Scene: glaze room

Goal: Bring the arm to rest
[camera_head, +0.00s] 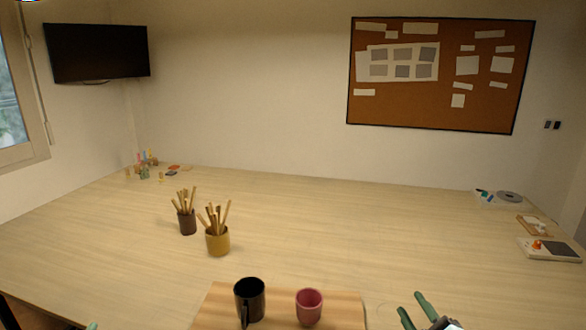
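My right gripper (410,301) shows at the bottom edge, right of centre, with its two green fingers apart and nothing seen between them. It is to the right of a wooden board (345,312) and apart from it. A black mug (250,298) and a pink cup (309,306) stand upright on the board. Only a small green tip of my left gripper (92,326) shows at the bottom left edge; the rest is out of the picture.
A dark pot (187,222) and a yellow pot (217,241) hold wooden tools on the large table (330,220). Small items stand at the far left corner. A tray (550,249) lies at the right edge. The middle and back of the table are clear.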

